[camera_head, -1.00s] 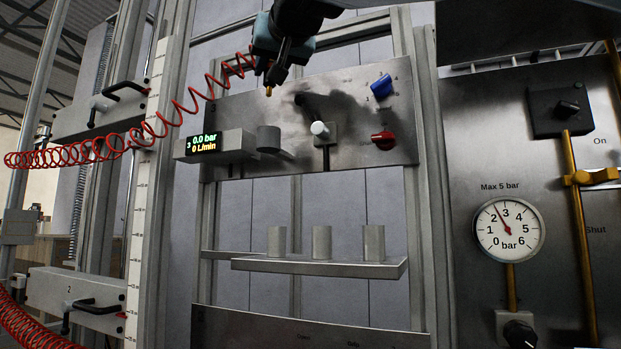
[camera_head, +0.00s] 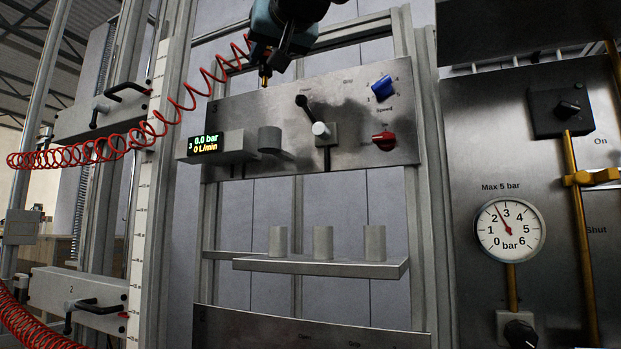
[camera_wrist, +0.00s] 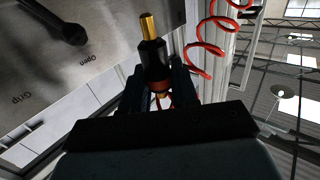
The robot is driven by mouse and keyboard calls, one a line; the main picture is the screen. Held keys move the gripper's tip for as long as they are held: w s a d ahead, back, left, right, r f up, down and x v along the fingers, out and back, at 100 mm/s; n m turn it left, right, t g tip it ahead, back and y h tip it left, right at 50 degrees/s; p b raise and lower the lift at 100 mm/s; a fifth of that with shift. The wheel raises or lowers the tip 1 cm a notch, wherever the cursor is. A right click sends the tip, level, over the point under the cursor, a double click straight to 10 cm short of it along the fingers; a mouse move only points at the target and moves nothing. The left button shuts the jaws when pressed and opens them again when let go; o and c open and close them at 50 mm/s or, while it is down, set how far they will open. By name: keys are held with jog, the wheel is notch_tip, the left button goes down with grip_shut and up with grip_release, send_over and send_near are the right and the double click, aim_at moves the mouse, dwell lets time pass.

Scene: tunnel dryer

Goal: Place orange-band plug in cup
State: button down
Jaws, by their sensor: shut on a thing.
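My gripper (camera_head: 272,60) is at the top of the head view, pointing down, above the steel panel's upper edge. It is shut on a black plug with a brass tip (camera_head: 265,82). In the wrist view the plug (camera_wrist: 153,55) sits between the fingers, with an orange-red band (camera_wrist: 160,85) near them. Three more grey cups (camera_head: 277,242) (camera_head: 322,242) (camera_head: 374,242) stand on a lower shelf. Their insides are hidden.
A red coiled hose (camera_head: 176,123) runs from the left toward my gripper. The panel carries a black lever (camera_head: 303,102), a white-knobbed lever (camera_head: 320,129), a blue knob (camera_head: 382,86) and a red knob (camera_head: 383,139). The display box (camera_head: 213,146) juts out left of the cup.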

jog(key=w+f, duration=0.4)
jog(key=f, duration=0.1)
jog(key=shift+w+d+f, duration=0.1)
jog(key=shift+w+f, duration=0.35)
jog(key=shift+f, duration=1.5)
jog(key=shift+f, duration=0.1)
jog(key=c, duration=0.9)
grip_release()
jog(key=shift+o, duration=0.2)
jog(key=shift+s, duration=0.2)
jog(key=v, duration=1.1)
jog(key=shift+s+d, duration=0.25)
